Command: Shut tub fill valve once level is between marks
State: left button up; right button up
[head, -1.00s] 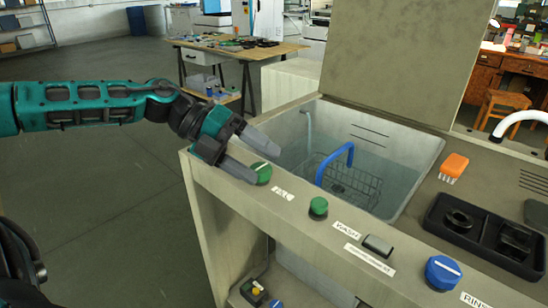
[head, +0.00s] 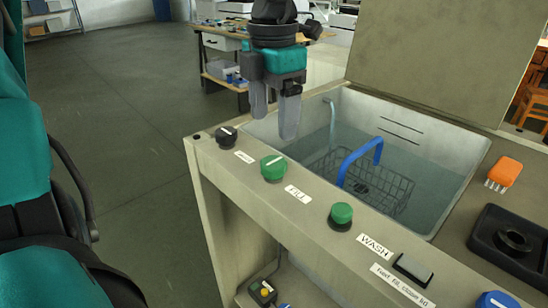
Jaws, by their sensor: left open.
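The green fill knob (head: 273,167) sits on the front ledge of the wash unit, with a white pointer line on top and a label (head: 298,193) beside it. The tub (head: 463,190) is open and holds water (head: 330,138). Two dark level marks (head: 402,131) show on its back wall. The water surface looks close to or below the lower mark; I cannot tell exactly. My left gripper (head: 274,125) points down, open and empty, above the tub's near left corner. It is apart from the fill knob and beyond it. My right gripper is not in view.
A black knob (head: 226,135) is left of the fill knob. A green button (head: 341,214), a dark switch (head: 413,268) and a blue knob (head: 495,300) lie to the right. A wire basket (head: 395,190) with a blue handle (head: 360,160) sits in the tub. The raised lid (head: 440,60) stands behind.

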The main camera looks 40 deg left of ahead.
aim_at(273, 162)
pick_arm(q)
notch_tip(273, 162, down, 9)
jog(key=shift+r+b, duration=0.2)
jog(key=shift+b, duration=0.5)
jog(key=c, duration=1)
